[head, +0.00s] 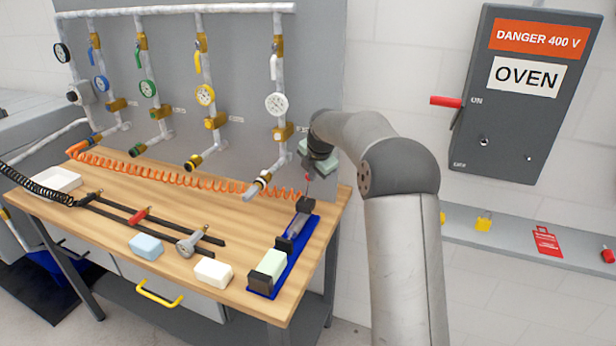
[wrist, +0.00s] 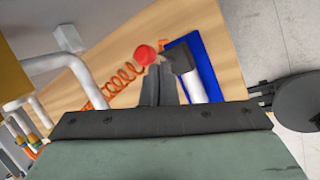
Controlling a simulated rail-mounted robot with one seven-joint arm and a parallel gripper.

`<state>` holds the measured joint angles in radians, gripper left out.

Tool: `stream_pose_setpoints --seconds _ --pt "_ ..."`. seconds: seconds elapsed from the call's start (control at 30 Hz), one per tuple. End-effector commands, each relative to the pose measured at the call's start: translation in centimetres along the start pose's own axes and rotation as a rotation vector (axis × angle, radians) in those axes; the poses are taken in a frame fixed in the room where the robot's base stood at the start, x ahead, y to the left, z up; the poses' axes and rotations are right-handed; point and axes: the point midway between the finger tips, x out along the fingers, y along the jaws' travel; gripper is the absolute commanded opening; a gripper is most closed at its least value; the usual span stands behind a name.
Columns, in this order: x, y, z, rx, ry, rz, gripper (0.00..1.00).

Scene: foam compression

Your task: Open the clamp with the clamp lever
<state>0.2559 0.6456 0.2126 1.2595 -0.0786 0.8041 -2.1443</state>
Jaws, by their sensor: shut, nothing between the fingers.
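The clamp (head: 297,255) has a blue base and black blocks and lies along the right end of the wooden table. A pale green foam block (head: 271,263) sits at its near end. The red knob of the clamp lever (wrist: 145,54) shows right at my fingertips in the wrist view. The head view shows a small red spot below my gripper (head: 309,180), over the clamp's far end. My gripper (wrist: 159,70) is shut with nothing between its fingers. Its fingers overlap the knob's lower edge in the picture; I cannot tell whether they touch.
An orange coiled hose (head: 180,174) runs to the clamp's far end, below a panel of pipes (head: 200,80) with gauges. A blue block (head: 147,246), a white block (head: 213,272) and black rails (head: 150,220) lie left of the clamp. The oven switch box (head: 525,90) hangs right.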

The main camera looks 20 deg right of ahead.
Motion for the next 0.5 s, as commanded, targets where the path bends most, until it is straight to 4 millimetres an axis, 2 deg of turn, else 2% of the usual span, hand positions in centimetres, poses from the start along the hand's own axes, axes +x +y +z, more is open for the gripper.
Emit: stream_pose_setpoints --seconds 0.5 --pt "0.4 -0.8 -1.1 0.000 -0.001 -0.002 0.00"
